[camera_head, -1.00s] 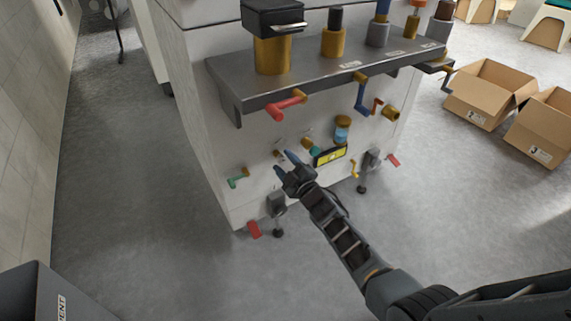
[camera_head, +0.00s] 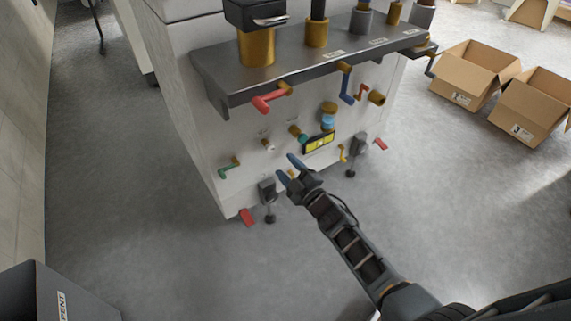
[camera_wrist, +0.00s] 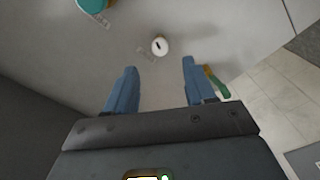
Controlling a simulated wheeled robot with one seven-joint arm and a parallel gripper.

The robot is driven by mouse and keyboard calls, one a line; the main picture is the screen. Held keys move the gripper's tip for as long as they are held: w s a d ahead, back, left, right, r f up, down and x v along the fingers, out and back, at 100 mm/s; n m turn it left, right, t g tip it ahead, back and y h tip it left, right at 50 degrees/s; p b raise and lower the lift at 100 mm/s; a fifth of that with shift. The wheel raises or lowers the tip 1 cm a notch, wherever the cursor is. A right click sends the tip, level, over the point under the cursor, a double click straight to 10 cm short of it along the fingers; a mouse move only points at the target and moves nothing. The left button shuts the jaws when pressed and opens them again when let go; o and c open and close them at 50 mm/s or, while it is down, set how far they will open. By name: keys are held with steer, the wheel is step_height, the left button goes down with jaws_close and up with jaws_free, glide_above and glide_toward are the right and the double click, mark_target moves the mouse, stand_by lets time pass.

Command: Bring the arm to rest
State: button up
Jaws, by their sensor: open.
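My gripper (camera_head: 286,170) has two blue fingers standing apart with nothing between them. In the head view it is in front of the lower front of the white washer (camera_head: 190,120), below the yellow label. In the wrist view my gripper (camera_wrist: 155,85) points at the white panel. A small round white knob with a dark slot (camera_wrist: 159,46) lies ahead of the fingertips, apart from them. The same knob shows in the head view (camera_head: 268,145). A green handle (camera_wrist: 217,84) is beside the right finger, and a teal part (camera_wrist: 92,5) is at the top left.
A grey shelf (camera_head: 300,62) with several cylinders juts out above. A red handle (camera_head: 270,100), a blue handle (camera_head: 346,88) and a green handle (camera_head: 230,168) stick out of the front. Cardboard boxes (camera_head: 533,112) stand at right.

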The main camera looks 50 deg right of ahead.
stand_by(0.4)
steer(key=s+a+r+m+y, duration=0.1)
steer(key=s+a+r+m, duration=0.1)
steer(key=s+a, duration=1.2)
steer(key=s+a+r+m+g+y, duration=0.1)
steer(key=s+a+r+m, duration=0.15)
steer(key=s+r, duration=0.5)
steer(key=s+a+r+m+g+y, duration=0.15)
steer(key=s+a+r, duration=0.25)
steer(key=s, duration=0.6)
steer(key=s+a+r+p, duration=0.1)
steer(key=s+r+p, duration=0.1)
steer(key=r+p, duration=0.8)
steer(key=s+a+r+m+y+p, duration=0.1)
steer(key=s+r+p, duration=0.2)
steer(key=r+p, duration=0.7)
step_height(320, 180, up, 10)
steer(key=shift+s+a+r+p, duration=0.15)
steer(key=shift+s+r+p, duration=0.05)
steer(key=shift+p, duration=0.15)
steer(key=shift+y, duration=0.25)
steer(key=shift+c, duration=0.3)
